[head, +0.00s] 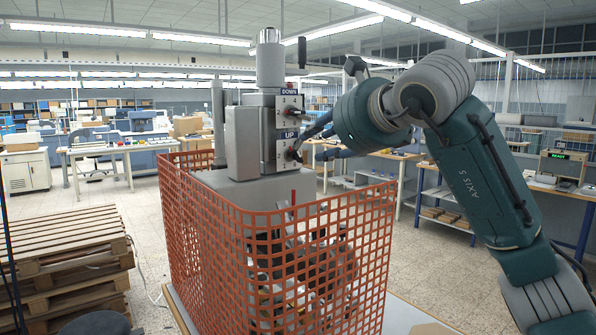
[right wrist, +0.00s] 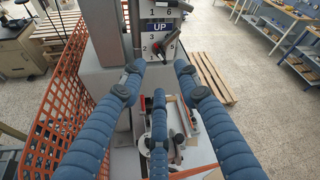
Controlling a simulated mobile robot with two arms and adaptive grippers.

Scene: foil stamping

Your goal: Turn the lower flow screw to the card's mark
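The lower flow screw (head: 293,155) sits on the grey valve block under the blue UP plate (head: 289,134). In the right wrist view the screw (right wrist: 167,46) shows as a dark knob with a red part, on a numbered dial under the UP plate (right wrist: 160,26). My right gripper (head: 312,138) is at the block's right side in the head view. In the right wrist view its blue fingers (right wrist: 158,74) are spread and empty, pointing at the dial, with the screw beyond the tips. I cannot make out the card. My left gripper is not in view.
An orange mesh guard (head: 225,240) surrounds the machine's lower part; it also shows in the right wrist view (right wrist: 66,95). The upper screw (head: 292,112) sits under the DOWN plate (head: 289,92). Stacked pallets (head: 65,255) stand at left. Open floor shows at right.

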